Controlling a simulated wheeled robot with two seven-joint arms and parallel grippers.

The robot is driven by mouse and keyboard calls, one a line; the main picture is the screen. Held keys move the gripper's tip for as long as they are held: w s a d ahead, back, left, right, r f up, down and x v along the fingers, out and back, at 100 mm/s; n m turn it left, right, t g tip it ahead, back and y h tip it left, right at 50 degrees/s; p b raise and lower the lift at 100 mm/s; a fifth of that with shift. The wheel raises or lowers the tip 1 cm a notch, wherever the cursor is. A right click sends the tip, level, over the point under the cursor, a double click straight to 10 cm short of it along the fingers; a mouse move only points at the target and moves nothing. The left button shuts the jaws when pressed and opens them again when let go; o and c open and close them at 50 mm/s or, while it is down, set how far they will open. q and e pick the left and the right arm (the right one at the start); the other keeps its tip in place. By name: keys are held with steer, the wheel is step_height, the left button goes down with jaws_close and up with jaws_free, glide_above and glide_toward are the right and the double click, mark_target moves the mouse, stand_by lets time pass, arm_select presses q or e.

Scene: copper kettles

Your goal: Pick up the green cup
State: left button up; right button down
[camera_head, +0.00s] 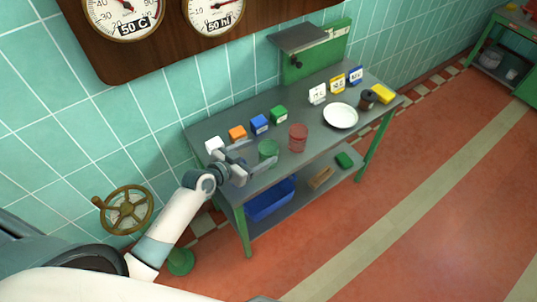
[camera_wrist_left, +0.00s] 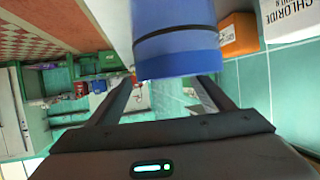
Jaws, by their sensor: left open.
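The green cup (camera_head: 267,150) stands upright near the front of the grey table, left of a red cup (camera_head: 298,137). My left gripper (camera_head: 254,155) is open just left of the green cup, its two fingers spread toward it. I cannot tell whether a finger touches it. In the left wrist view, a blue cylindrical thing (camera_wrist_left: 175,40) fills the top middle, beyond the open fingers (camera_wrist_left: 168,88). I cannot match it surely to a thing in the head view, and no green cup shows clearly there. My right gripper is not in view.
White (camera_head: 213,144), orange (camera_head: 237,133), blue (camera_head: 260,124) and green (camera_head: 278,114) boxes line the table's back. A white plate (camera_head: 340,116), dark jar (camera_head: 367,99) and yellow block (camera_head: 383,94) lie right. A blue bin (camera_head: 270,201) is on the shelf below.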

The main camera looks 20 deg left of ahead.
mark_target(275, 146)
arm_select(q)
steer(key=shift+w+d, duration=0.1)
stand_by(0.3)
steer(key=shift+w+d+f+p, duration=0.2)
steer(key=shift+w+d+p, duration=0.2)
steer(key=shift+w+p, duration=0.1)
steer(key=x, duration=0.2)
steer(key=shift+w+d+f+p, duration=0.2)
steer(key=shift+w+d+p, duration=0.05)
steer(key=shift+d+p, duration=0.1)
steer(key=shift+w+d+f, duration=0.1)
steer(key=shift+w+f, duration=0.15)
steer(key=shift+w, duration=0.1)
steer(key=c, duration=1.2)
